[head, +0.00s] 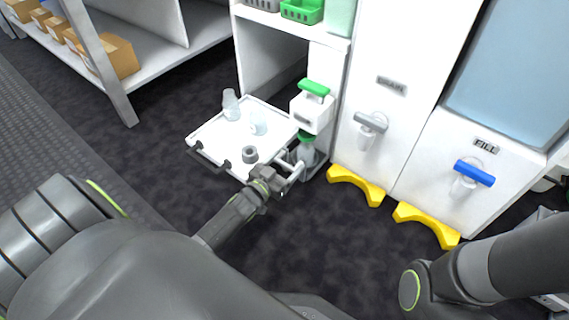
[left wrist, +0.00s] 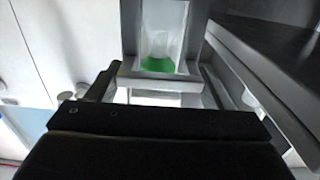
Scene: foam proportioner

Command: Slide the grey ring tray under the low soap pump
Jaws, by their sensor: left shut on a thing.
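The low soap pump (head: 312,110) is a white box with a green lever (head: 314,88) on the white cabinet's front. Below it, a clear bottle with a green top (head: 307,152) stands at the grey ring tray (head: 314,170), which is partly hidden by the bottle and my gripper. My left gripper (head: 281,175) is at the tray's near left side, shut on its pale handle bar. In the left wrist view, the pale bar (left wrist: 160,86) lies between the fingers, with the clear, green-bottomed bottle (left wrist: 160,45) behind it. My right gripper is not in view.
A white pull-out shelf (head: 205,135) holds clear cups (head: 231,104) and a small grey ring (head: 250,154), close left of my gripper. Yellow floor guards (head: 356,186) stand to the right, below a blue-lever tap (head: 474,172). Dark floor in front is free.

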